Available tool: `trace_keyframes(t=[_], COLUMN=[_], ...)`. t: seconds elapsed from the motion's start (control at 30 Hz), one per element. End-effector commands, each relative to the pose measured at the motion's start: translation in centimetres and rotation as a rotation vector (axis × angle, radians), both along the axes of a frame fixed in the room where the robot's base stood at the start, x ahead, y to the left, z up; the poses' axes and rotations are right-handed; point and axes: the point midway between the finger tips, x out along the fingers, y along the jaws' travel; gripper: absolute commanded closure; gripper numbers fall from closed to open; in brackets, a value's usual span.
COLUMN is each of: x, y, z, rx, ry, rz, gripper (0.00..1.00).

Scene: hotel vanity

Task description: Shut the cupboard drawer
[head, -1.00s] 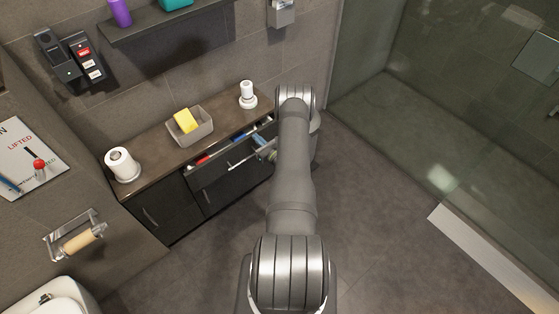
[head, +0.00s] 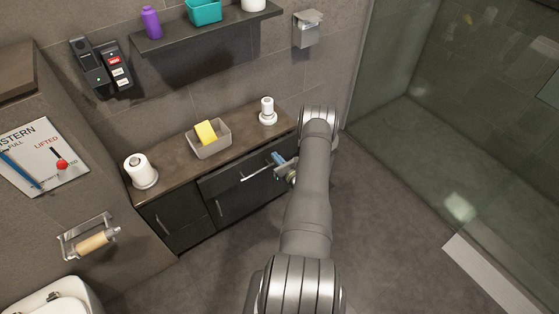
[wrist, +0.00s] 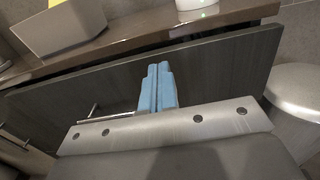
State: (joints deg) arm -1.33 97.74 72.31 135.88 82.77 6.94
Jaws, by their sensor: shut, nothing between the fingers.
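The cupboard drawer (head: 228,177) is the dark upper front below the brown countertop, with a silver bar handle (head: 256,174). Its front sits close under the counter edge, and its inside is hidden in the head view. In the wrist view the drawer front (wrist: 215,68) spans the picture, with a narrow dark gap beneath the counter. My gripper (head: 278,158) is at the right part of the front, right of the handle. Its blue fingers (wrist: 158,88) are shut together and empty, pointing at the front; I cannot tell if they touch it.
On the countertop (head: 180,168) stand a paper roll (head: 140,171), a grey bin (head: 211,146) with a yellow sponge (head: 205,132), and a white dispenser (head: 267,112). A shelf (head: 205,32) hangs above. The floor (head: 385,225) in front is clear; a glass shower is at the right.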

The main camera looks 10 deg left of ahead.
Motion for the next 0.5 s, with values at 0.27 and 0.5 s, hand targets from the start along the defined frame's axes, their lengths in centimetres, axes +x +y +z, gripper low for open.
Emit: trace_keyframes(t=[0.27,0.5], x=[-4.6,-7.0], y=[-4.8,-7.1], z=[0.0,0.0], rx=[0.001,0.001], ry=[0.002,0.001], rz=[-0.005,-0.001], gripper=[1.00,1.00])
